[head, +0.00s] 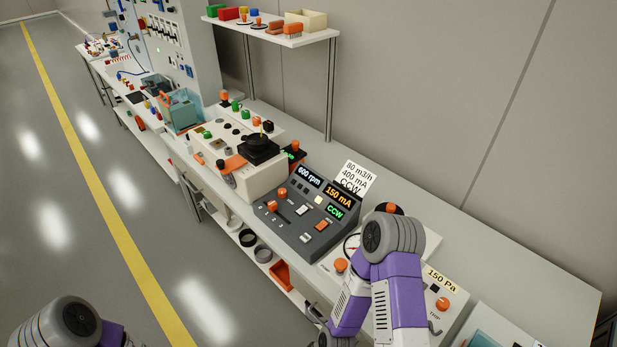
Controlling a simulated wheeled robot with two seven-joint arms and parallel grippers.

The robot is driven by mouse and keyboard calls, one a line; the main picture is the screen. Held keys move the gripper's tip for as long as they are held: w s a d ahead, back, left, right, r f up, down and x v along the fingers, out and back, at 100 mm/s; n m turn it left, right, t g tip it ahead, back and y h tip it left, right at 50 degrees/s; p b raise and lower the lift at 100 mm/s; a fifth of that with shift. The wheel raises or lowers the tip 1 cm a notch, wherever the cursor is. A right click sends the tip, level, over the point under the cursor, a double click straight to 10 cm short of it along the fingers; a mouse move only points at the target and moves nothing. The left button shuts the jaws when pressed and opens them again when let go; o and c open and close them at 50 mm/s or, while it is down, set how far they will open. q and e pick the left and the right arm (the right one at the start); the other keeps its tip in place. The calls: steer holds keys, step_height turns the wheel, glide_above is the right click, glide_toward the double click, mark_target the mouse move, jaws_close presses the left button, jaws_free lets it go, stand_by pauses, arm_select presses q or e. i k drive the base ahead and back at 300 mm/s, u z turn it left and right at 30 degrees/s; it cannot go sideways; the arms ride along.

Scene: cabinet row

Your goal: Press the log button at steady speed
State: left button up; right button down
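A dark grey control console (290,247) stands on the bench. No log label is readable, so I cannot tell which control is the log button. My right arm rises at lower right, beside the console; its gripper is not in view. Only part of my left arm shows at bottom left, without its gripper.
A white card (352,178) reading 80 m3/h, 400 mA, CCW stands behind the console. A beige unit with a black top (258,148) stands to its left. A panel reading 150 Pa (441,279) lies right of my arm.

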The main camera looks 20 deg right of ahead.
mark_target(306, 237)
steer(key=z, duration=0.55)
steer(key=k, duration=1.25)
steer(key=u, duration=0.6)
steer(key=i, duration=0.9)
steer(key=u, duration=0.7)
steer(key=i, duration=1.35)
steer(key=z, duration=1.35)
steer(key=i, duration=0.45)
steer(key=z, duration=0.55)
